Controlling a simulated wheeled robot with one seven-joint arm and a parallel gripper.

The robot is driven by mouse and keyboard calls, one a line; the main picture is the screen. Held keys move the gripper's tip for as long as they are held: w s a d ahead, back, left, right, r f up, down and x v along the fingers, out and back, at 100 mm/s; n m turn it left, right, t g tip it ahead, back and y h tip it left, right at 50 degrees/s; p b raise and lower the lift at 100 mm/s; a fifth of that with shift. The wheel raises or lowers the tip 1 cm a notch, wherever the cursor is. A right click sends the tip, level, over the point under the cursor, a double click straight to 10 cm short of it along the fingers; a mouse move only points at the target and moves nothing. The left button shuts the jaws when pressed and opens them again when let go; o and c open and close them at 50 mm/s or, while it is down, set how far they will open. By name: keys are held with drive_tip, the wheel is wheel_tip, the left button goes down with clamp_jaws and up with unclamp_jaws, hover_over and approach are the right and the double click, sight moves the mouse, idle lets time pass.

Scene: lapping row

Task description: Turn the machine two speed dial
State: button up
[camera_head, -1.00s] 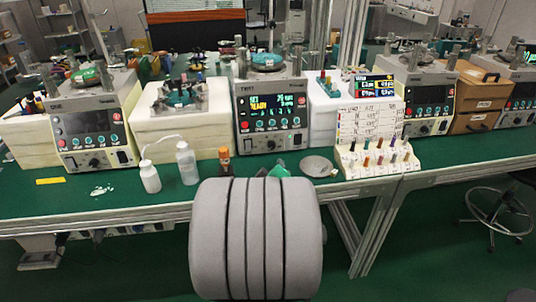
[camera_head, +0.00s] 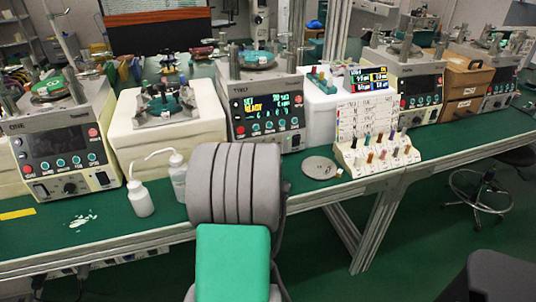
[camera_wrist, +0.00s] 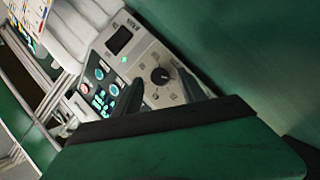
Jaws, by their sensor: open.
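Machine two (camera_head: 262,105), a grey-cream unit with a lit READY display, stands mid-bench in the head view. My grey arm hides its lower front there. In the wrist view a tilted machine panel (camera_wrist: 145,50) fills the upper middle, with a round black dial (camera_wrist: 160,76) with a pale pointer and marks around it. My gripper (camera_wrist: 159,78) is open. Its two dark fingers point at the panel, one on each side of the dial in the picture. I cannot tell whether they touch it. My gripper is hidden in the head view.
Machine one (camera_head: 62,145) stands at the left, and two more machines stand to the right. A squeeze bottle (camera_head: 140,198) is left of my arm. A grey dish (camera_head: 319,168) and a rack of coloured pieces (camera_head: 378,154) are to its right.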

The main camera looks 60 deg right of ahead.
drive_tip(key=shift+w+d+f, duration=0.1)
drive_tip(key=shift+w+d, duration=0.1)
drive_tip(key=shift+d, duration=0.35)
drive_tip(key=shift+c, duration=0.5)
clamp_jaws()
